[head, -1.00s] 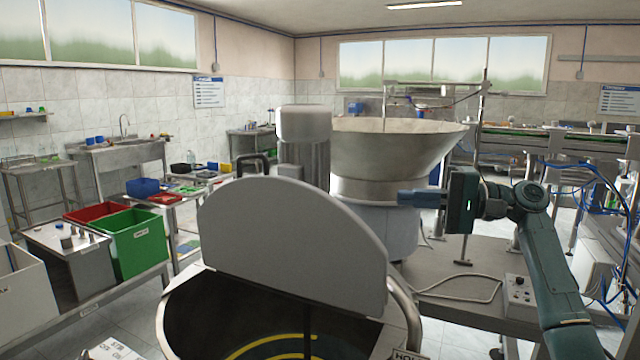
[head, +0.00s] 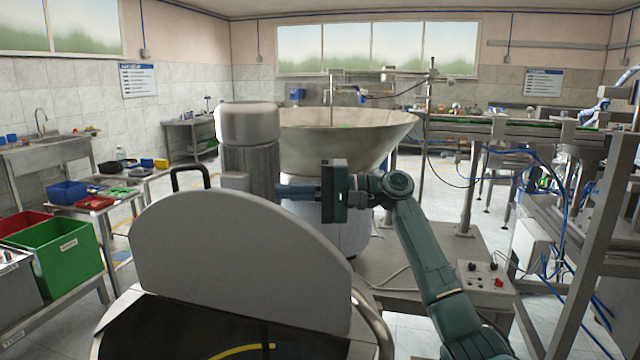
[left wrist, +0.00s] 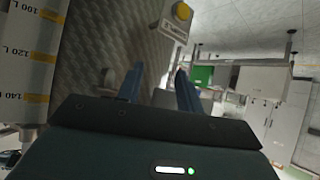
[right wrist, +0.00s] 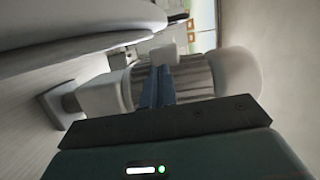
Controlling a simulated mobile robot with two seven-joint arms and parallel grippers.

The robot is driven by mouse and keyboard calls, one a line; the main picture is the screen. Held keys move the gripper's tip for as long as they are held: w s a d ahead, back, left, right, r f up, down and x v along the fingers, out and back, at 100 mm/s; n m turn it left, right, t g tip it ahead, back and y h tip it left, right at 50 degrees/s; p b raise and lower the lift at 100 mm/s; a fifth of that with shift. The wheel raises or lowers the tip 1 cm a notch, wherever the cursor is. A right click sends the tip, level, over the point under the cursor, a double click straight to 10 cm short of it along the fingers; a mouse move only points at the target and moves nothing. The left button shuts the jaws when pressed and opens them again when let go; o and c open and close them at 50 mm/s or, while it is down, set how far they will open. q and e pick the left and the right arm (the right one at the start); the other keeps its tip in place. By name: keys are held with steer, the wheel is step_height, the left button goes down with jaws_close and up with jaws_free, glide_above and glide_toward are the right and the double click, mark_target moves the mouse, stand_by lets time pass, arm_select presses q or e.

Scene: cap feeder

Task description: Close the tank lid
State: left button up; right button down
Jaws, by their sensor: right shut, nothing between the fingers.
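The tank lid (head: 240,255) is a grey half-round plate standing raised over the dark tank opening (head: 170,335). A black handle (head: 190,178) shows at its upper left edge in the head view. My right gripper (head: 282,191) is shut and empty, behind the lid's upper right edge and beside the grey motor (head: 250,150). In the right wrist view its fingers (right wrist: 157,88) are together in front of the ribbed motor (right wrist: 195,78), with a pale lid-like surface at upper left. My left gripper (left wrist: 158,85) is open and empty in the left wrist view; it is outside the head view.
A large metal bowl (head: 345,135) stands behind the motor. A control box (head: 485,275) and conveyor (head: 520,130) are at right. Green (head: 60,250) and red bins stand at left. A litre scale (left wrist: 35,60) is close at left in the left wrist view.

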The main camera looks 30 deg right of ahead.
arm_select(q)
steer(key=shift+w+a+r+p, duration=0.2)
steer(key=shift+a+p, duration=0.1)
steer(key=shift+p, duration=0.2)
arm_select(e)
steer(key=shift+s+a+f, duration=0.1)
steer(key=shift+s+a, duration=1.2)
steer(key=shift+a, duration=0.25)
steer(key=shift+a, duration=0.1)
